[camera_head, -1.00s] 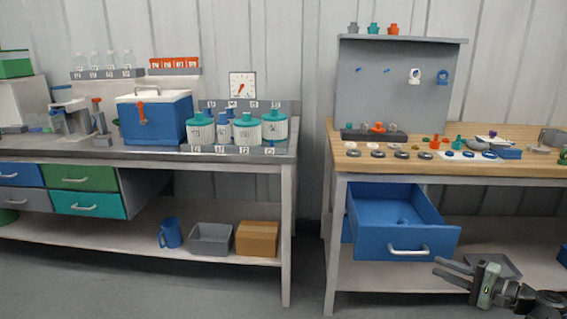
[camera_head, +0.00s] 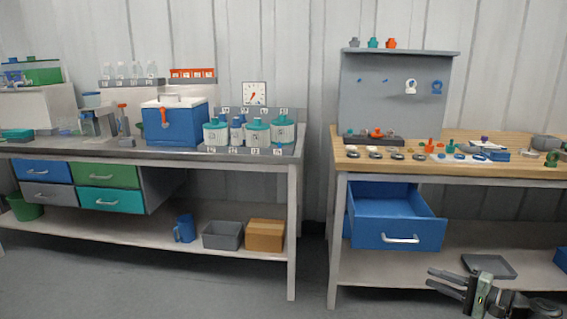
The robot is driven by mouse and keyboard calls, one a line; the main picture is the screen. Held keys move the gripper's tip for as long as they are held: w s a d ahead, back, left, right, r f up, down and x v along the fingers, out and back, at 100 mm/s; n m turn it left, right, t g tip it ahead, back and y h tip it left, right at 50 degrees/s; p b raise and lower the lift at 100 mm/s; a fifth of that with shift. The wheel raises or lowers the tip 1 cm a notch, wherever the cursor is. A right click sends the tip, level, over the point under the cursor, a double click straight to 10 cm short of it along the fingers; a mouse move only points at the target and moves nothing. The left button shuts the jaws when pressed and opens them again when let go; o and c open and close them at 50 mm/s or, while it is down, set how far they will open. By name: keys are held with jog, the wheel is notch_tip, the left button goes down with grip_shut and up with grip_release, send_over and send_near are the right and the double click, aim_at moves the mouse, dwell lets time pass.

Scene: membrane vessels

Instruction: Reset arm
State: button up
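My gripper (camera_head: 446,279) is at the lower right of the head view, in front of the right workbench's lower shelf. Its two fingers point left and stand apart, with nothing visible between them. My arm runs from it to the right along the bottom edge, and part of it lies outside the picture. The open blue drawer (camera_head: 398,236) of the right workbench is above and left of my gripper, apart from it in the picture. A dark grey tray (camera_head: 490,266) lies on the lower shelf just behind my gripper.
The right workbench (camera_head: 450,170) holds rings and small fittings. The left bench (camera_head: 215,155) holds a blue cooler (camera_head: 174,123) and several teal-lidded vessels. A blue jug (camera_head: 184,229), grey bin (camera_head: 223,235) and cardboard box (camera_head: 265,235) stand on its lower shelf. The floor in front looks clear.

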jog(key=w+a+f+n+g, duration=0.2)
jog(key=a+f+g, duration=0.1)
jog(key=a, duration=0.8)
jog(key=w+a+f+n+g+y, duration=0.1)
jog(key=w+a+f+n+g, duration=0.15)
jog(key=a, duration=0.75)
jog(key=w+a+f+n+g, duration=0.1)
jog(key=a+f+n+g, duration=0.2)
jog(key=a, duration=0.8)
jog(key=s+a+f+n+g+h, duration=0.45)
jog(key=f+h, duration=0.35)
jog(key=f, duration=0.3)
jog(key=d+f+h, duration=0.1)
jog(key=d+h, duration=0.2)
jog(key=d, duration=0.3)
notch_tip(320, 180, up, 36)
jog(key=p, duration=3.5)
jog(key=shift+s+d+f+p, duration=0.15)
jog(key=shift+s+f+p, duration=0.05)
jog(key=shift+s+p, duration=0.15)
jog(key=shift+f, duration=0.1)
